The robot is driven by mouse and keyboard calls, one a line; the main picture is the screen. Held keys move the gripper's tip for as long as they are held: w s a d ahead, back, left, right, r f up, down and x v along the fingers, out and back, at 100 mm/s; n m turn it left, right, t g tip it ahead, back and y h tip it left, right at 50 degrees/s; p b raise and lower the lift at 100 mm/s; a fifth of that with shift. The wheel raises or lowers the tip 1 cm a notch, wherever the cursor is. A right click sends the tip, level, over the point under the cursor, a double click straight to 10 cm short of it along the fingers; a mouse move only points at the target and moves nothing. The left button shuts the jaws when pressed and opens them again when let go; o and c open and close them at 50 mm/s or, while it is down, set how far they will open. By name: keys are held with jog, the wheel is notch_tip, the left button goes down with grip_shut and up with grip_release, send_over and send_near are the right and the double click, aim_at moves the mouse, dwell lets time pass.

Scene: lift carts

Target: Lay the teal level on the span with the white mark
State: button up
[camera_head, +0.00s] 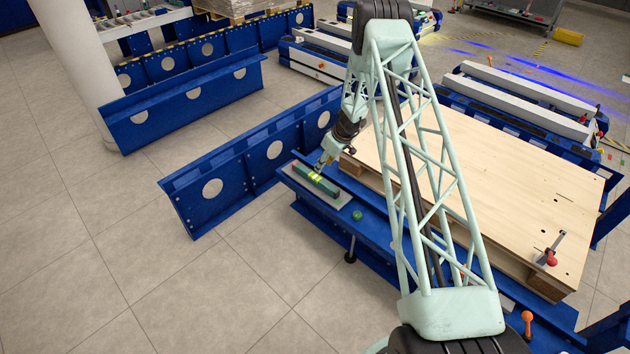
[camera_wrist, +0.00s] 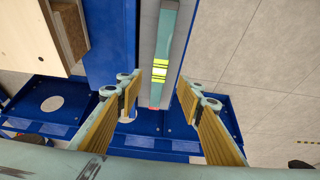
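The teal level (camera_head: 327,187), with yellow-green bands, lies on a grey plate (camera_head: 338,202) on a blue ledge left of the plywood-topped stack. The level also shows in the wrist view (camera_wrist: 166,45), running away from me along the grey plate (camera_wrist: 149,30). My gripper (camera_head: 322,163) is at the level's far half in the head view. In the wrist view my gripper (camera_wrist: 158,86) is open, its yellow-padded fingers on either side of the level's line, with gaps visible. Whether it touches the level cannot be told. I cannot make out a white mark on any span.
Blue beams with round holes (camera_head: 247,155) stand left of the ledge. The plywood-topped stack (camera_head: 500,180) lies close on the right, with a red-handled tool (camera_head: 550,256) on it. Floor at lower left is clear.

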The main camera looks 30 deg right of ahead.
jog(key=shift+f, duration=0.15)
send_over(315, 176)
jog(key=s, duration=0.3)
jog(key=shift+s+d+f, duration=0.1)
jog(key=shift+d+f, duration=0.1)
jog(key=shift+f, duration=1.4)
jog(key=shift+s+d+f, duration=0.1)
jog(key=shift+d+f, duration=0.1)
jog(key=shift+f, duration=1.4)
jog(key=shift+w+f, duration=0.35)
jog(key=shift+f, duration=0.25)
jog(key=shift+a+f+b, duration=0.1)
jog(key=shift+f+b, duration=0.05)
jog(key=shift+b, duration=0.15)
jog(key=shift+w+b+x, duration=0.15)
jog(key=shift+b+x, duration=0.05)
jog(key=shift+x, duration=1.05)
jog(key=shift+w+b+x, duration=0.1)
jog(key=shift+b+x, duration=0.05)
jog(key=shift+x, duration=1.1)
jog(key=c, duration=1.1)
jog(key=shift+r, duration=0.3)
